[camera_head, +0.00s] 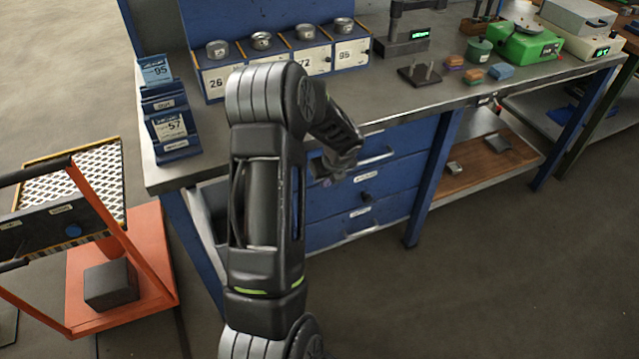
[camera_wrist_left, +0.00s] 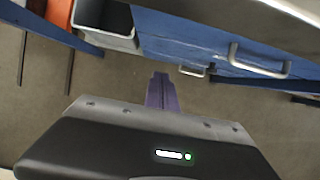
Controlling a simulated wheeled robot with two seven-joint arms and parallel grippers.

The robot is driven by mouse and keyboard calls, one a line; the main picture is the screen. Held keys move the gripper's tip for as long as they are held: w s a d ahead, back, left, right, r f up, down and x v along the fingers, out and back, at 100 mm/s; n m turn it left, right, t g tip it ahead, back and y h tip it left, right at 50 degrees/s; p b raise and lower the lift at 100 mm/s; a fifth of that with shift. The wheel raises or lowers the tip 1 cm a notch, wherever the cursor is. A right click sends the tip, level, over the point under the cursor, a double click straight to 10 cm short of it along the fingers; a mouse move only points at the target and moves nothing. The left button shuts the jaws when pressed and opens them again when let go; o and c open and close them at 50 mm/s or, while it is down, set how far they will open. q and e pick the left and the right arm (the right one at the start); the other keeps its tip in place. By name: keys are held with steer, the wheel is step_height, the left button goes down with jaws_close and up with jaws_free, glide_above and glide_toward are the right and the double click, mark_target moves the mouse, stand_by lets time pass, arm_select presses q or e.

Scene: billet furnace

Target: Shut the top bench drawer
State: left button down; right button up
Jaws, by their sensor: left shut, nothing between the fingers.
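The blue bench drawers (camera_head: 395,178) are stacked under the worktop, with silver handles and white labels. The top drawer front (camera_wrist_left: 200,40) and its silver handle (camera_wrist_left: 258,62) show in the left wrist view, close under the worktop edge. I cannot tell whether a gap remains behind this front. My left arm hides the left part of the drawers in the head view. My left gripper (camera_head: 338,172) is in front of the drawers near the top one, shut and empty. Its fingers (camera_wrist_left: 162,92) also show in the wrist view, apart from the handle. My right gripper is out of view.
An orange cart (camera_head: 145,250) stands at left. A grey bin (camera_wrist_left: 105,25) is beside the drawers. The floor at front right is clear.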

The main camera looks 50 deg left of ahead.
arm_select(q)
steer(key=v, duration=0.6)
steer(key=shift+w+d+r, duration=0.2)
steer(key=shift+r, duration=0.2)
